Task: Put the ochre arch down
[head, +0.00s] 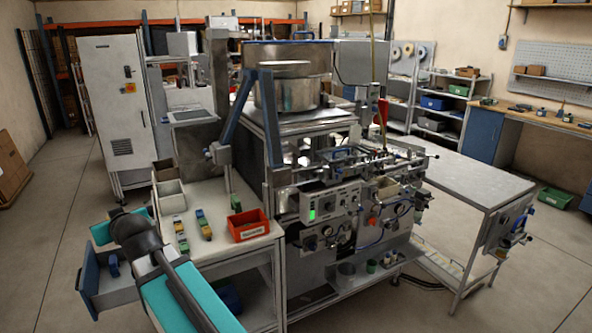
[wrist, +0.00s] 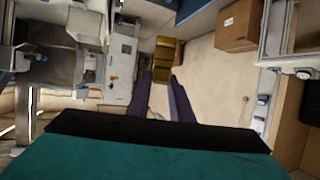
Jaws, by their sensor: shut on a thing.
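The ochre arch (wrist: 167,58) is in the wrist view, straight ahead of my gripper (wrist: 160,78). The two dark fingers of my gripper are shut on it, and the arch shows at their tips. No surface is seen touching the arch; bare floor shows beyond it. In the head view my arm reaches over the left end of the white worktable (head: 222,253). The arch and the fingertips cannot be made out there, hidden behind my arm.
A labelled red bin (head: 248,225), small coloured blocks (head: 204,225) and pale open bins (head: 171,196) stand on the worktable. An open drawer (head: 107,290) juts out at its left. A machine (head: 335,205) closes off the right. Some worktop between the blocks and red bin is bare.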

